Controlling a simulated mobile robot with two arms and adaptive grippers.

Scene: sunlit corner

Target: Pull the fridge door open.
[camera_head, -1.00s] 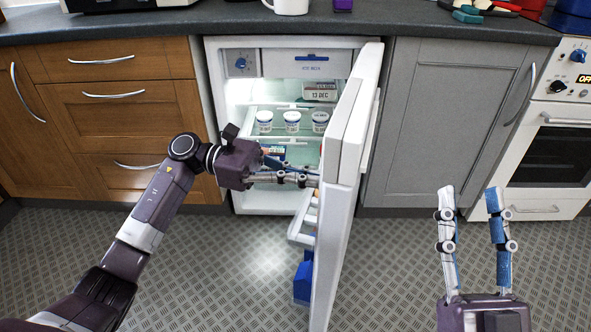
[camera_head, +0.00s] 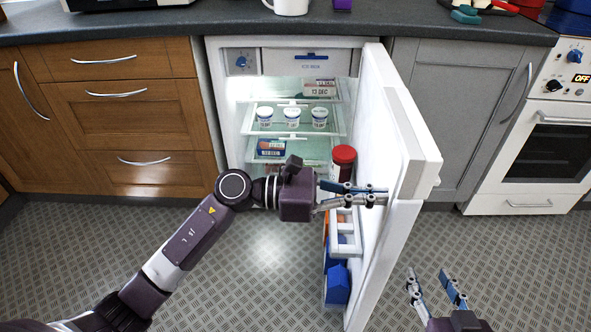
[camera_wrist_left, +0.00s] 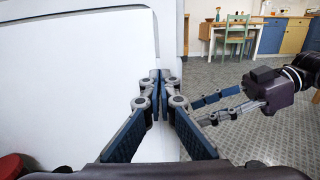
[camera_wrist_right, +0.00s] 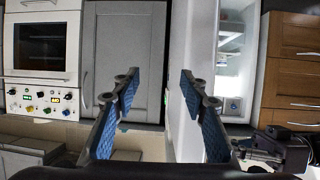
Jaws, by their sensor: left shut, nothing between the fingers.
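The white fridge door (camera_head: 385,230) stands wide open, swung out toward me and to the right, with its inner shelves showing. The fridge interior (camera_head: 290,95) is lit and visible. My left gripper (camera_head: 386,196) is shut and empty at the inner side of the door. In the left wrist view its fingertips (camera_wrist_left: 160,75) meet in front of the white door panel (camera_wrist_left: 75,70); whether they touch it I cannot tell. My right gripper (camera_head: 432,275) is open and empty, low to the right of the door; its spread fingers (camera_wrist_right: 156,78) also show in the right wrist view.
Several white tubs (camera_head: 292,116) stand on a fridge shelf. A red-lidded jar (camera_head: 343,160) and blue cartons (camera_head: 338,285) are in the door's shelves. A grey cabinet (camera_head: 455,110) and a white oven (camera_head: 535,150) stand to the right. The floor (camera_head: 240,260) in front is clear.

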